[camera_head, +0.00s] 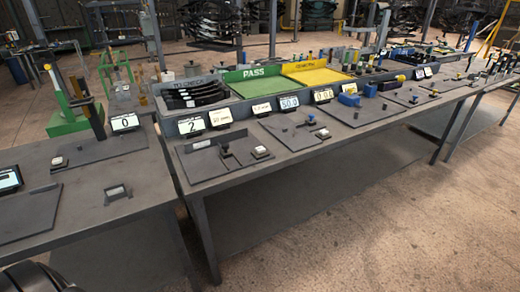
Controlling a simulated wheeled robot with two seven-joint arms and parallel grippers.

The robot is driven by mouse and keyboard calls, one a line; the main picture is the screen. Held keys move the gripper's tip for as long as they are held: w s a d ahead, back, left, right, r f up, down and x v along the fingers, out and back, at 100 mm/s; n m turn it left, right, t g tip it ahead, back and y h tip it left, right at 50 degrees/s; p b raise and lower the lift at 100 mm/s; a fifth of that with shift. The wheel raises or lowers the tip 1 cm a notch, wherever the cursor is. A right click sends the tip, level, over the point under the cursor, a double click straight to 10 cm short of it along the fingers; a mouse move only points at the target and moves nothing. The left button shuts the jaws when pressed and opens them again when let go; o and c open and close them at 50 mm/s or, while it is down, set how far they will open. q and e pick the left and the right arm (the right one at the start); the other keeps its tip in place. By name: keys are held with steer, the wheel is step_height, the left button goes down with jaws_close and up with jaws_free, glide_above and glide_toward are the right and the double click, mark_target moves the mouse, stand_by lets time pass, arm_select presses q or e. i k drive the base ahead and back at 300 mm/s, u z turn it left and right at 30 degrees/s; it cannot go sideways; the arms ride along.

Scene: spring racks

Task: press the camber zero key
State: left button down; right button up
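Several small pale keys sit on dark plates on the grey benches. One key (58,161) is on the left bench, near a display reading 0 (125,121). Another pale key (261,151) is on the plate in front of the display reading 2 (191,126). A third pale key (323,133) lies further right. Key labels are too small to read, so I cannot tell which one is the camber zero key. Neither gripper is in view; a dark rounded part, likely mine, shows in the bottom left corner.
A tray of black curved leaves (195,95), a green PASS tray (258,86) and a yellow tray (318,76) line the bench's back. A green-based stand (68,124) rises at left. The floor in front is clear.

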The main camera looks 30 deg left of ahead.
mark_target(260, 150)
steer(key=z, duration=0.05)
steer(key=k, duration=0.65)
steer(key=z, duration=0.4)
steer(key=i, duration=1.35)
steer(key=u, duration=0.45)
